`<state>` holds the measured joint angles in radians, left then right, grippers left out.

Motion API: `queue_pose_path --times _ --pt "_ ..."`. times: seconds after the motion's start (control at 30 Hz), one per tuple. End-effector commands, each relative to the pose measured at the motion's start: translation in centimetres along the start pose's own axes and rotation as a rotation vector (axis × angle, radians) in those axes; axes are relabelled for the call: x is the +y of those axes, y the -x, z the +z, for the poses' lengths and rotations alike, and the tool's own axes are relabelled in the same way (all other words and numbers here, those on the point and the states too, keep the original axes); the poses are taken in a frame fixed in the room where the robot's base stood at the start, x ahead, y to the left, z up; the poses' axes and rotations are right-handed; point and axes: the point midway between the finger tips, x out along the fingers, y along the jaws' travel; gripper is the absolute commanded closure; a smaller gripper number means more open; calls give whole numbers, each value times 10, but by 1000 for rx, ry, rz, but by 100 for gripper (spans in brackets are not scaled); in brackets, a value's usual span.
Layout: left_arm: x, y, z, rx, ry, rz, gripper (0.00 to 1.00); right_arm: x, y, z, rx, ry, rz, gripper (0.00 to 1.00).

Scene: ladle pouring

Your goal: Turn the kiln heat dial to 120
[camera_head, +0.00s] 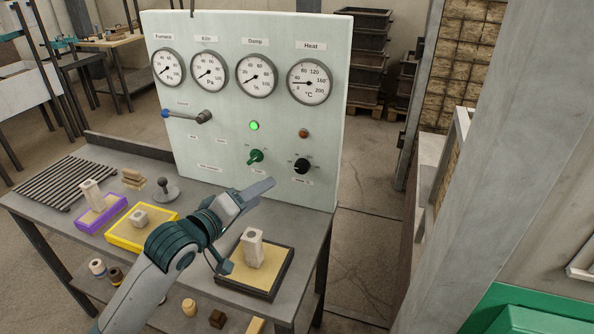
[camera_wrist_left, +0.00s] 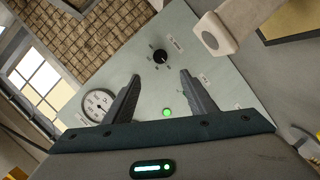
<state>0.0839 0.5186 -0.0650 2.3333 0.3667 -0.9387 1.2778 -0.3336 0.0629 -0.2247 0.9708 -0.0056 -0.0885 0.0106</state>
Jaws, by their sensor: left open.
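The black heat dial (camera_head: 302,166) sits low on the right of the pale panel (camera_head: 215,120), below a dull red lamp (camera_head: 303,133). Its setting is too small to read. In the left wrist view the dark dial (camera_wrist_left: 160,57) shows beyond and between the fingertips. My left gripper (camera_head: 268,184) is open and empty, in front of the panel, below and left of the dial and apart from it. In the left wrist view both fingers (camera_wrist_left: 160,76) are spread. The Heat gauge (camera_head: 309,82) has its needle pointing left, near 40. My right gripper is not in view.
A green dial (camera_head: 255,157) and lit green lamp (camera_head: 254,126) are left of the heat dial. A lever (camera_head: 190,116) sticks out further left. A pale block (camera_head: 252,248) stands in a black tray (camera_head: 282,268) beside my arm. Yellow (camera_head: 115,236) and purple (camera_head: 88,227) trays lie left.

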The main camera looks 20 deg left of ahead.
Motion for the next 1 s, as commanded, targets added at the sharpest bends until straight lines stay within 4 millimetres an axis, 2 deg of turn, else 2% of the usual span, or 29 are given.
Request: queue_pose_path --times 0.17,0.37,0.67,1.0 --pt "0 -4 0 0 0 0 49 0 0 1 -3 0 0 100" --pt "1 -20 -1 1 1 0 49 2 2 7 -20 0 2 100" --pt "1 -68 -1 1 1 -1 49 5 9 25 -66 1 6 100" --pt "1 -129 -1 0 1 -1 49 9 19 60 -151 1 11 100"
